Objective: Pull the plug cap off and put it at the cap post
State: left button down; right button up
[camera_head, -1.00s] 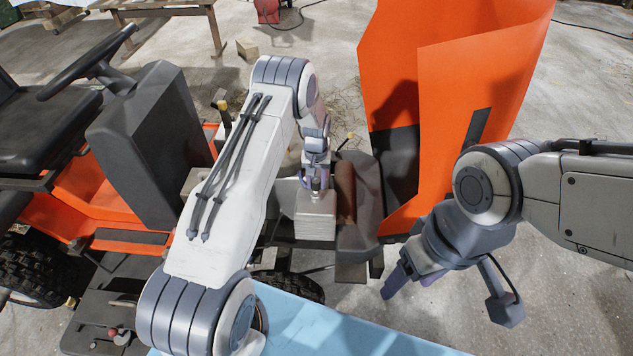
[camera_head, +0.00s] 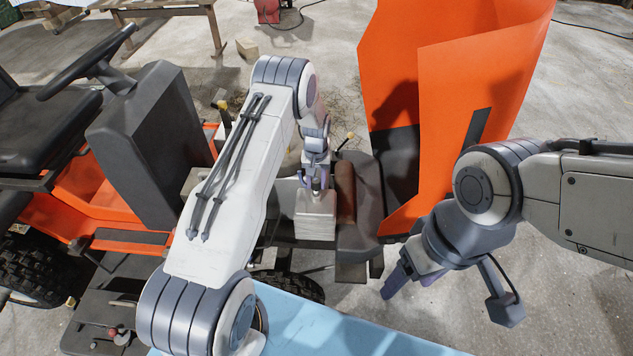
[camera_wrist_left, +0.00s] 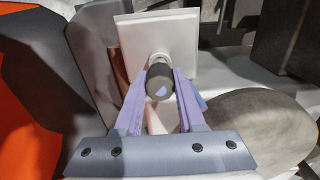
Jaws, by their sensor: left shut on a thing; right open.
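My left gripper (camera_head: 316,184) is over a white block (camera_head: 315,217) on the orange machine. In the left wrist view its purple fingers (camera_wrist_left: 160,85) are shut on a dark grey round cap (camera_wrist_left: 159,78). Behind the cap, a pale round neck shows against the face of the white block (camera_wrist_left: 178,35). I cannot tell whether the cap still touches this neck. In the head view the cap is too small and covered to make out. My right gripper (camera_head: 408,284) is open and empty, low at the right. I cannot make out the cap post.
A brown cylinder (camera_head: 345,192) and a dark grey cover stand right beside the white block. The raised orange hood (camera_head: 470,100) is between the arms. A light blue surface (camera_head: 330,325) lies in front. The steering column is at left.

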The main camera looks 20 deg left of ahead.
aim_at(316, 179)
pick_arm(q)
jog(key=shift+r+p, duration=0.35)
jog(key=shift+r, duration=0.25)
dwell(0.4)
jog(key=c, duration=1.2)
grip_release()
grip_shut()
jog(key=shift+r+p, duration=1.3)
jog(key=shift+r, duration=0.75)
